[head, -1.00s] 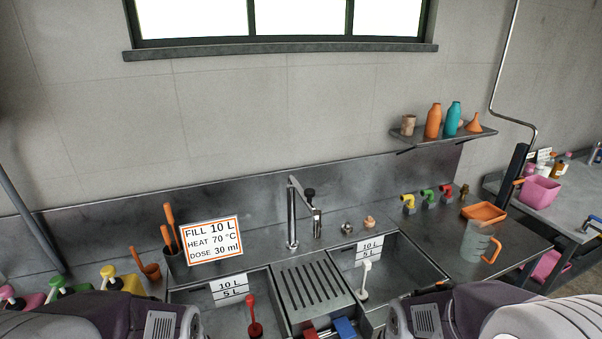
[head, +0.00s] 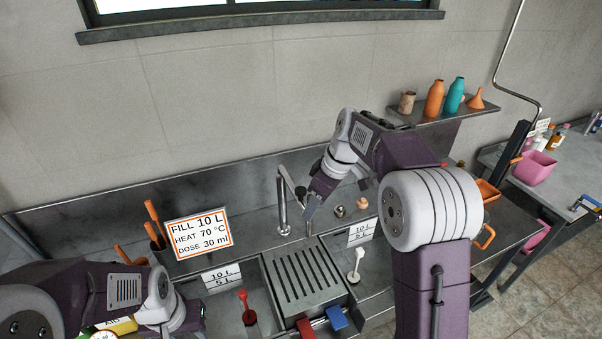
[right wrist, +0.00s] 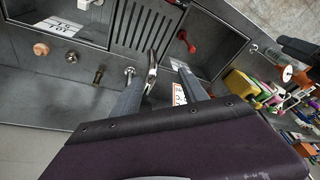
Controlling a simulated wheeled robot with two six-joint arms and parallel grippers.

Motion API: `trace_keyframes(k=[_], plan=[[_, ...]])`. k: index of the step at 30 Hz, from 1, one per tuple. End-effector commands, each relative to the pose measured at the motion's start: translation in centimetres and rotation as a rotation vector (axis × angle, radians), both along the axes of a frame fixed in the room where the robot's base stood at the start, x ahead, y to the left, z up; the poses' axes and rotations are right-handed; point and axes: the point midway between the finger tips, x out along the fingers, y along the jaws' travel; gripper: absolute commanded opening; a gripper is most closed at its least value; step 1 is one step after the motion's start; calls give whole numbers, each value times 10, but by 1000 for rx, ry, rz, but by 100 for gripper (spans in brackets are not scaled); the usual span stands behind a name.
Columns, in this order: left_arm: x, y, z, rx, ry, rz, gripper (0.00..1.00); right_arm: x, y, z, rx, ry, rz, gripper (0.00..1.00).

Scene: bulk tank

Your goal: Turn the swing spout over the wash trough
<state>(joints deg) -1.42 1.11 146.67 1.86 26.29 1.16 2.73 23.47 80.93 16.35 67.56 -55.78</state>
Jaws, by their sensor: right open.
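The swing spout is a metal tap with an upright post (head: 282,207) behind the ribbed drainer between two basins. Its outlet end is partly hidden by my right gripper (head: 309,212) in the head view. In the right wrist view the spout (right wrist: 152,74) lies between the two open fingers of my right gripper (right wrist: 157,80), pointing toward the drainer; I cannot tell whether either finger touches it. The left basin (head: 262,298) holds a red plug; the right basin (head: 375,275) holds a white one. My left wrist is low at the left; its fingers do not show clearly.
The ribbed drainer (head: 305,275) separates the basins. A sign (head: 197,233) and a holder with orange-handled tools (head: 160,250) stand left of the spout. Small knobs (head: 340,211) sit to its right. A shelf (head: 470,110) with bottles is on the wall.

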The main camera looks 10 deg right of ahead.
Motion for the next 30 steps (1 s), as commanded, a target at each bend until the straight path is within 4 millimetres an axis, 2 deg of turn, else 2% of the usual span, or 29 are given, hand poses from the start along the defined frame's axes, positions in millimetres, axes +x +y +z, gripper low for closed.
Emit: trace_keyframes(k=[1,3,6,8,14,24,30], plan=[[0,0,29,0,0,0,36,18,-1,36,12,-25,40,51],[0,0,47,0,-1,0,36,38,-4,60,27,-55,89,51],[0,0,61,0,-1,0,36,56,-8,76,38,-82,123,51],[0,0,63,0,0,0,36,61,-9,79,42,-89,131,51],[0,0,60,0,0,0,36,64,-8,72,44,-94,135,51],[0,0,80,0,0,0,36,77,13,15,42,-91,135,51],[0,0,86,0,0,0,36,82,19,-5,43,-95,133,51]])
